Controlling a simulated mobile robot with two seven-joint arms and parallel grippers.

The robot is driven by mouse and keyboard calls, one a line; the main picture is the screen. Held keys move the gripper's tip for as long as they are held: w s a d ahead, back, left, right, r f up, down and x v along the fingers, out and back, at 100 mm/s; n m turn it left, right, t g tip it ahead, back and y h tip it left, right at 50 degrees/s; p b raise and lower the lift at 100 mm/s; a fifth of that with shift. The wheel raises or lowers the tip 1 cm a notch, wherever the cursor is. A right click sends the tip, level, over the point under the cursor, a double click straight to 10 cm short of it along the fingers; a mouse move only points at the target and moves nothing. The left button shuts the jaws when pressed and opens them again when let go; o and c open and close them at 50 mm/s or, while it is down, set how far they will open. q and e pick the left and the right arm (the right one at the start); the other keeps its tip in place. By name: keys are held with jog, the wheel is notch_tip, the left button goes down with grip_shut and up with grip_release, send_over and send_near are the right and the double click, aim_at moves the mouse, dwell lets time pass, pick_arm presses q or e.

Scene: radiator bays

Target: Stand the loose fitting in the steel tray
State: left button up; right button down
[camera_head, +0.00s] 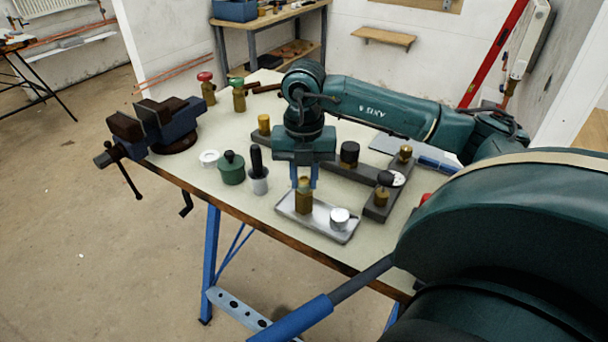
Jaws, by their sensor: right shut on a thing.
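The loose fitting (303,201) is a small upright brass piece with a greenish upper part. My right gripper (305,184) points down with its blue fingers shut around the fitting's top. The fitting is over the left half of the steel tray (318,223), a shallow grey tray near the bench's front edge. I cannot tell whether its base touches the tray floor. A round silver-white piece (340,217) stands in the tray's right half. My left gripper is not in view.
A dark rack with brass fittings (381,198) stands close right. A vise (160,125) is at the left edge.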

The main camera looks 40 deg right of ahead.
jog(key=shift+f, duration=0.15)
jog(key=c, duration=1.2)
grip_release()
jog(key=shift+c, duration=0.2)
